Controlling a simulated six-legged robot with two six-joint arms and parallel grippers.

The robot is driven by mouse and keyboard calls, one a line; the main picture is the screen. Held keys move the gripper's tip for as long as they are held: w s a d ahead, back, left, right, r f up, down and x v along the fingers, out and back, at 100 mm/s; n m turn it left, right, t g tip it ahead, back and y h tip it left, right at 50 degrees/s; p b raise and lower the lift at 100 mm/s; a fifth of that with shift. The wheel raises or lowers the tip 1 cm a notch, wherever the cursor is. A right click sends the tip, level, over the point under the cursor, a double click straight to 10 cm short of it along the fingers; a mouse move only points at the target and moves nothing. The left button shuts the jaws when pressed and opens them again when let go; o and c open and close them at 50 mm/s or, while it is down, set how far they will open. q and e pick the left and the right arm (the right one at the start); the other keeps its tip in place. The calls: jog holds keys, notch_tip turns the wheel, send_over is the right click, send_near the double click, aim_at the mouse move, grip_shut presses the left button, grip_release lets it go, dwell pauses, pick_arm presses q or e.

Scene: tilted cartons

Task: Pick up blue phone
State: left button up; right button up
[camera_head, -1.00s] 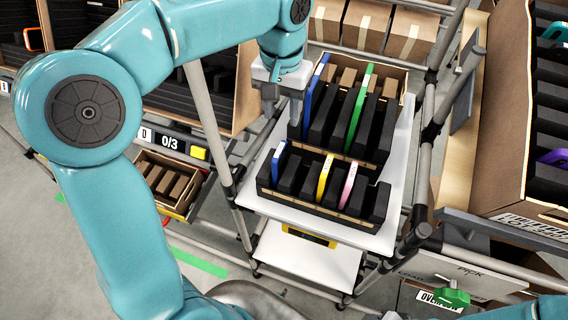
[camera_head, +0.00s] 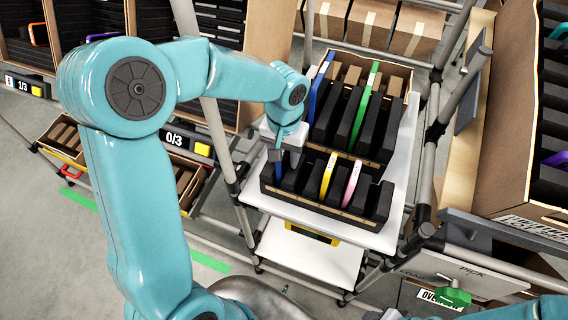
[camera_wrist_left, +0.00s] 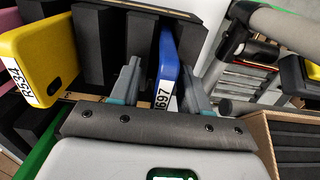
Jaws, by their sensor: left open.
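My left gripper (camera_head: 278,158) is open over the left end of the front carton (camera_head: 338,208), pointing down. In the left wrist view, a blue phone (camera_wrist_left: 169,62) with a white label stands on edge in a slot between the two open fingers (camera_wrist_left: 160,88). I cannot tell whether either finger touches it. In the head view the gripper mostly hides this phone. A second blue phone (camera_head: 321,86) stands at the left of the back carton. My right gripper is not in view.
A yellow phone (camera_head: 328,176) and a pink phone (camera_head: 351,184) stand in the front carton between black dividers. A green phone (camera_head: 364,104) stands in the back carton. Both tilted cartons rest on a white shelf (camera_head: 388,240) with grey pipe posts around it.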

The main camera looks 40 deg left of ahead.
pick_arm(q)
jog(key=shift+s+r, duration=0.1)
jog(key=shift+s, duration=0.1)
jog(key=c, duration=0.6)
grip_shut()
jog(key=shift+w, duration=0.15)
